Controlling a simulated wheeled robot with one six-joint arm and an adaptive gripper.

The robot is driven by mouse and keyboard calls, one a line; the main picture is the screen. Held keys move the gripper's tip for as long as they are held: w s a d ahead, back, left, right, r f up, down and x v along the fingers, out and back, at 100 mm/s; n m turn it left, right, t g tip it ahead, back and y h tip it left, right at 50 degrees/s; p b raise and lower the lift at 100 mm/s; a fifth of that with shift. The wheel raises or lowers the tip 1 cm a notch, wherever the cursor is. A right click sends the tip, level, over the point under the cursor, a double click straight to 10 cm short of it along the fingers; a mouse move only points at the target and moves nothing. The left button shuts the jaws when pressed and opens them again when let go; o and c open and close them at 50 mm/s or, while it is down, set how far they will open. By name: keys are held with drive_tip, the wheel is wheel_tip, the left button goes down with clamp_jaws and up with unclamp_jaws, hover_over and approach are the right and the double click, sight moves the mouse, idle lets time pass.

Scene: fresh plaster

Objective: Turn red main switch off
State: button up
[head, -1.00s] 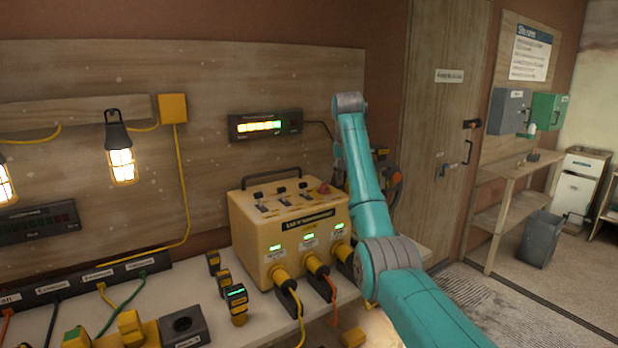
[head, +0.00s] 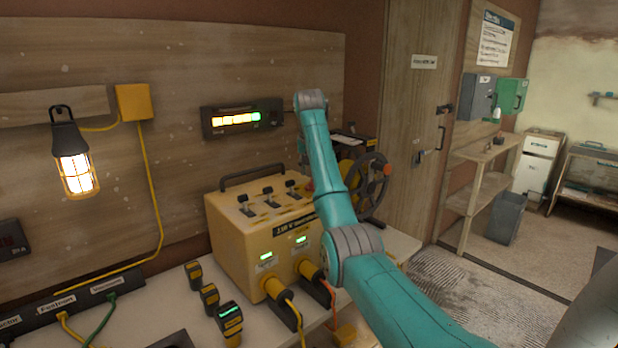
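A yellow power box (head: 240,235) stands on the bench, with several black levers (head: 268,192) on its top and lit green displays on its front. I see no red main switch now; my teal arm covers the right part of the box. A black handwheel (head: 372,188) with a small red part stands just right of the arm, beside the box. My arm rises across the box's right side to a grey joint near the wall panel. My gripper is not visible.
A lit meter (head: 242,118) and a caged lamp (head: 74,165) are on the wooden wall. Small yellow-black devices (head: 230,318) and cables lie on the bench. A door (head: 425,110), shelf (head: 485,165) and grey bin (head: 506,218) are to the right. Open floor lies at right.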

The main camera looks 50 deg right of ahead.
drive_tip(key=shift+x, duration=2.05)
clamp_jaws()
